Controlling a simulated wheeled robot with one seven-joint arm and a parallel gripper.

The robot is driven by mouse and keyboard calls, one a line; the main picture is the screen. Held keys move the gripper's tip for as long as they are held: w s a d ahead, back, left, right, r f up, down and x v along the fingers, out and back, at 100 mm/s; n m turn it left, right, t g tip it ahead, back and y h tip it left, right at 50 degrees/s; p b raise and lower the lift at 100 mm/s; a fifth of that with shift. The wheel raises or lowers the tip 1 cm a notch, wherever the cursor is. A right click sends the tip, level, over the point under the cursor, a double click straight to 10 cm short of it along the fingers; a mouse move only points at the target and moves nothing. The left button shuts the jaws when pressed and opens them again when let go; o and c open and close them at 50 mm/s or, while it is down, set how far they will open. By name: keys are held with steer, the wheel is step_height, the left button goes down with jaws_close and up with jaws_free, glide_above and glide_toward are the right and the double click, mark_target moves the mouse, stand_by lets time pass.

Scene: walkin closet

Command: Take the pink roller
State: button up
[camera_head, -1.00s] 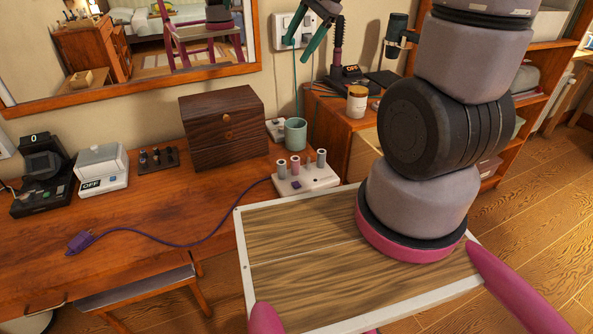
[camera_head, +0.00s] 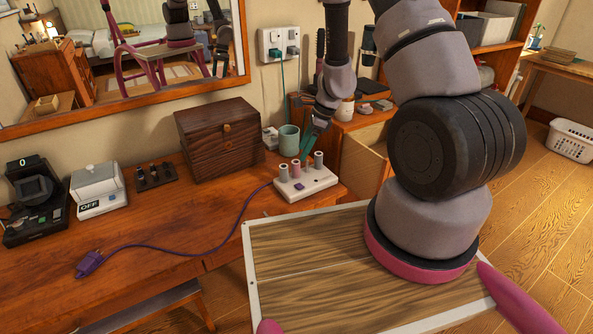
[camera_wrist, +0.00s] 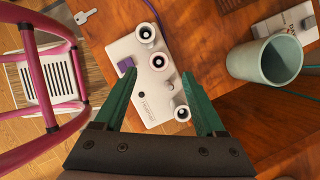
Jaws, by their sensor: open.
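The pink roller (camera_head: 296,168) stands upright in a white heater base (camera_head: 305,186), between two grey rollers (camera_head: 283,172) (camera_head: 318,160). In the wrist view, I look down on the pink roller (camera_wrist: 159,62), the middle one in the row. My gripper (camera_head: 305,152) points down with its green fingers spread above the base. In the wrist view, the gripper (camera_wrist: 157,75) has its fingertips on either side of the pink roller's line of sight. It holds nothing. How far the tips are above the roller cannot be told.
A teal cup (camera_head: 289,140) stands behind the base, close to my gripper. A dark wooden box (camera_head: 220,140) is to the left. A purple cord (camera_head: 180,247) runs left across the desk. Outlets (camera_head: 279,44) are on the wall behind.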

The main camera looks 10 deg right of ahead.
mark_target(296, 163)
steer(key=x, duration=0.6)
steer(key=shift+a+f, duration=0.2)
steer(key=shift+f, duration=0.15)
jaws_close()
